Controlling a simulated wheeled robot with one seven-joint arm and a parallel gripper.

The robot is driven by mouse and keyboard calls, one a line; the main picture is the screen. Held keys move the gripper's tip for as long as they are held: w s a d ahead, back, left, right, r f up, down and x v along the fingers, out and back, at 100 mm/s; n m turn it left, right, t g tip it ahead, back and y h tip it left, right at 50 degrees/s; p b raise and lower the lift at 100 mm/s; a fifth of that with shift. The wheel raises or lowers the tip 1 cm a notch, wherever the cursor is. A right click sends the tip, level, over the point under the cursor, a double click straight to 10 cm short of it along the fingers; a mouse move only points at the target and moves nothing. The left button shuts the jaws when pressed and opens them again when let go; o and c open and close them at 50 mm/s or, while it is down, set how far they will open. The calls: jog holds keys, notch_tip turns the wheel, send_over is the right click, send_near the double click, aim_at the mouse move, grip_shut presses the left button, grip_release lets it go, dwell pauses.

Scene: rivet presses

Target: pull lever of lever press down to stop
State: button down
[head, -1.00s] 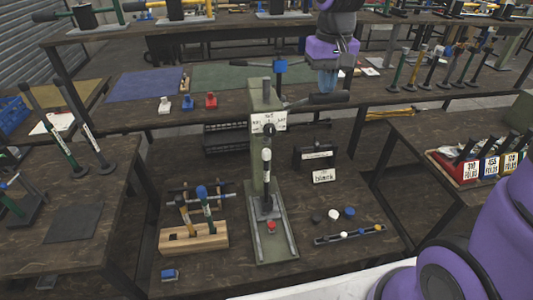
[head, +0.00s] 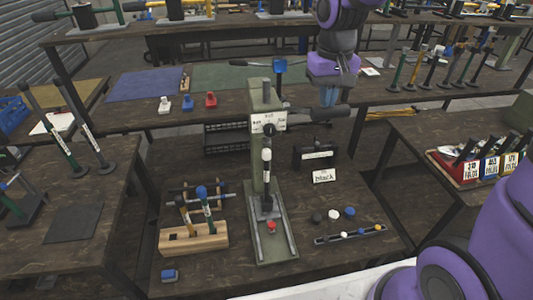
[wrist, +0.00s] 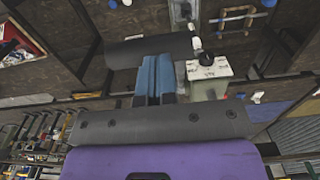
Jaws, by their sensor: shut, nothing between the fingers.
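The lever press (head: 259,180) stands in the middle of the head view, with a green column and a grey base. Its lever runs right from the column and ends in a thick dark grip (head: 338,112), close to level. The grip also shows in the wrist view (wrist: 125,52). My gripper (head: 328,104) is shut and empty, with blue fingers pointing down at the grip from above. In the wrist view my fingertips (wrist: 155,59) meet the grip's edge; they look to be touching it. The press's ram (head: 267,165) is dark and white, above a red piece (head: 271,227).
A blue-knobbed handle (head: 279,65) is behind the column.

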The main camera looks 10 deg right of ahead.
aim_at(329, 114)
dwell(0.3)
jog(key=shift+s+f, duration=0.35)
jog(key=shift+f, duration=0.4)
jog(key=shift+s+f, duration=0.3)
jog(key=shift+f, duration=0.4)
jog(key=shift+s+f, duration=0.3)
jog(key=shift+f, duration=0.65)
jog(key=shift+s+f, duration=0.2)
jog(key=shift+f, duration=0.5)
jog(key=shift+s+f, duration=0.2)
jog(key=shift+f, duration=0.55)
jog(key=shift+s+f, duration=0.15)
jog(key=shift+f, duration=0.55)
